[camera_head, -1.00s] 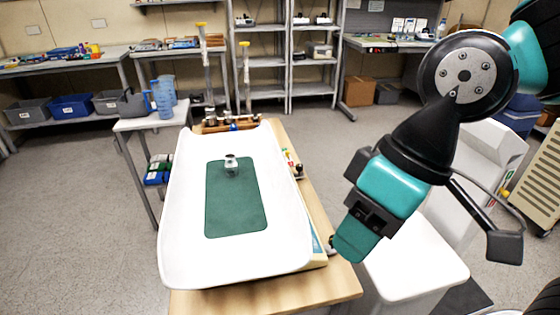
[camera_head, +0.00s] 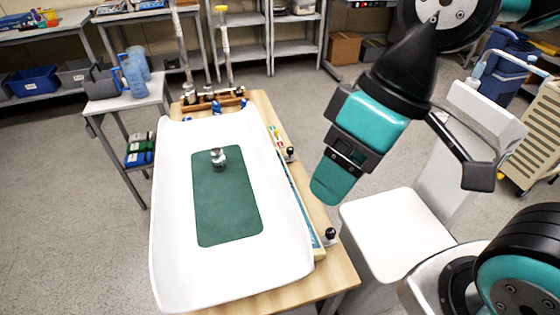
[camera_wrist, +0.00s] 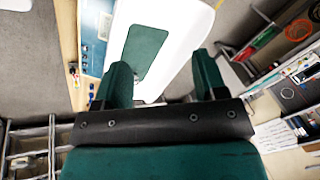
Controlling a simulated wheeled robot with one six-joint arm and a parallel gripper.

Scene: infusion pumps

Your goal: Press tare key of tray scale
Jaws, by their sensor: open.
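The tray scale has a long white tray (camera_head: 275,255) with a green mat (camera_head: 228,205) on it. A small metal weight (camera_head: 218,158) stands on the mat. The scale's blue-edged panel (camera_head: 304,213) runs along the tray's right side; in the wrist view the blue panel (camera_wrist: 92,52) shows left of the tray. I cannot make out the tare key on it. My gripper (camera_head: 328,188) is to the right of the tray, pointing down, apparently above the table's right edge. In the wrist view my gripper (camera_wrist: 160,65) has its fingers apart and nothing between them.
Two black knobs (camera_head: 331,234) (camera_head: 290,153) stand along the wooden table's (camera_head: 340,272) right edge. A white chair (camera_head: 395,225) is close on the right. A wooden rack (camera_head: 210,103) with metal pieces lies behind the tray. A side table (camera_head: 108,104) holds blue jugs at left.

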